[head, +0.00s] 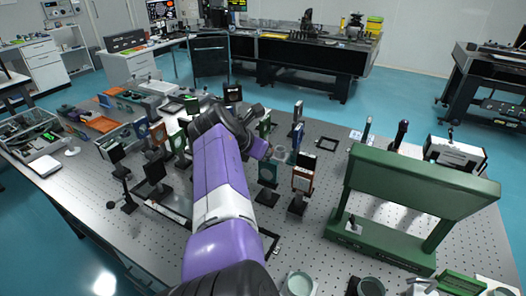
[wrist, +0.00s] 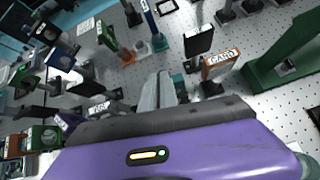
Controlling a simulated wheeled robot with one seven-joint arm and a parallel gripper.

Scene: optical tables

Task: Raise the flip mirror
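Several upright optic mounts stand on the perforated table, and I cannot tell for certain which is the flip mirror. An orange-framed mount marked CARD (head: 302,181) stands right of my arm, with a dark square plate (head: 307,161) beside it. In the wrist view the CARD mount (wrist: 221,64) and the dark plate (wrist: 199,40) are right of my gripper. My gripper (wrist: 160,90) points down among the mounts; its pale fingers show close together, and whether they are open is unclear. No object is visibly held. In the head view my purple arm hides part of the mounts.
A large green frame (head: 420,185) stands at the right of the table (head: 330,215). A blue mount (head: 297,135) and a green mount (head: 268,170) stand near my wrist. Dark posts crowd the left.

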